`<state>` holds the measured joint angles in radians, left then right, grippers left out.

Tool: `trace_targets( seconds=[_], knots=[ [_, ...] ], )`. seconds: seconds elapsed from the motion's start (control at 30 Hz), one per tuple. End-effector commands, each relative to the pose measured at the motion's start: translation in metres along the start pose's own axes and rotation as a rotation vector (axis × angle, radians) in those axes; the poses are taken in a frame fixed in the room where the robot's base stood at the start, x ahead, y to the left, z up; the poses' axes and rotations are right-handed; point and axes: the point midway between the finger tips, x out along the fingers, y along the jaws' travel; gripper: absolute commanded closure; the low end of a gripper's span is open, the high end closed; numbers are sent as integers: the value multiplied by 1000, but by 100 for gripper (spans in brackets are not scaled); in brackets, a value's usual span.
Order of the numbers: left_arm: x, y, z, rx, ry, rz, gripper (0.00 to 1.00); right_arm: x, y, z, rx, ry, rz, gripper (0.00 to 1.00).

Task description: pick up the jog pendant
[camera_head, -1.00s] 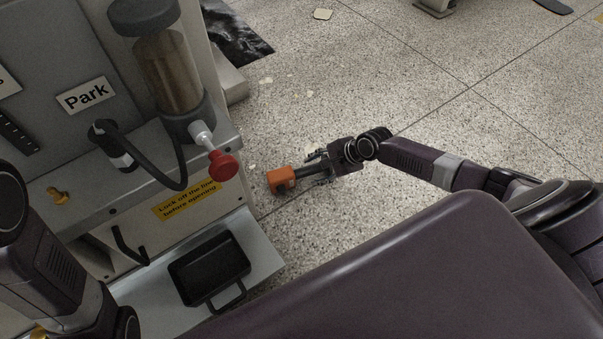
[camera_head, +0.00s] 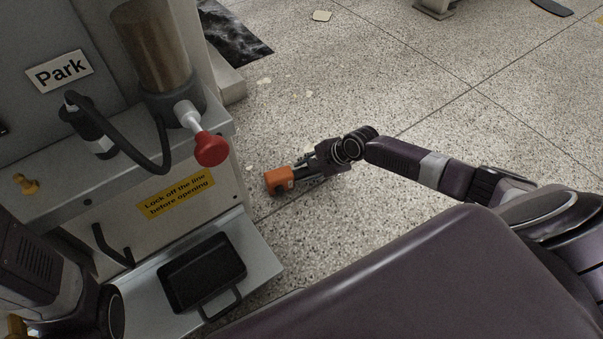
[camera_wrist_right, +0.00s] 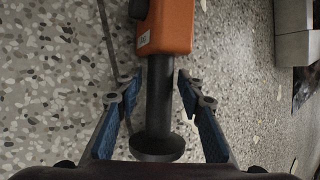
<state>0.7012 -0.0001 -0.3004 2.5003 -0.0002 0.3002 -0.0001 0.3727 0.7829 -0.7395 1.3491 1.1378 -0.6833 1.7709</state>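The jog pendant appears to be the orange block (camera_head: 279,181) with a black handle, low over or on the speckled floor left of my right gripper; I cannot tell whether it touches the floor. In the right wrist view the orange body (camera_wrist_right: 166,27) is at the top, and its black handle (camera_wrist_right: 160,95) runs down to a round black end disc. My right gripper (camera_wrist_right: 155,84) is open, with one blue-padded finger on each side of the handle and small gaps showing. In the head view the right gripper (camera_head: 303,172) partly hides the handle. My left gripper is out of view.
A grey machine stands at left with a Park label (camera_head: 60,72), a red knob (camera_head: 211,149), a black cable (camera_head: 135,160) and a yellow lock-off sign (camera_head: 176,194). A black tray (camera_head: 203,272) sits on its lower ledge. The floor beyond my right arm is mostly clear.

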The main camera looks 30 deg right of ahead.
Motion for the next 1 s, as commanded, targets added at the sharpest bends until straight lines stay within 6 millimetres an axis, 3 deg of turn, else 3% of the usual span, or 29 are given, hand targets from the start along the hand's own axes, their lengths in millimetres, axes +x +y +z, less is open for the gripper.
trace_targets(
  seconds=[0.03,0.3,0.77,1.0],
  knots=[
    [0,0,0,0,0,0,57,0,0,0,0,0,0,73],
    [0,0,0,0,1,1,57,0,0,0,0,0,0,100],
    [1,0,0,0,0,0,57,-2,-2,1,0,-2,-4,100],
    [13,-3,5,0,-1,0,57,-15,-10,7,0,-2,-5,100]
  ],
)
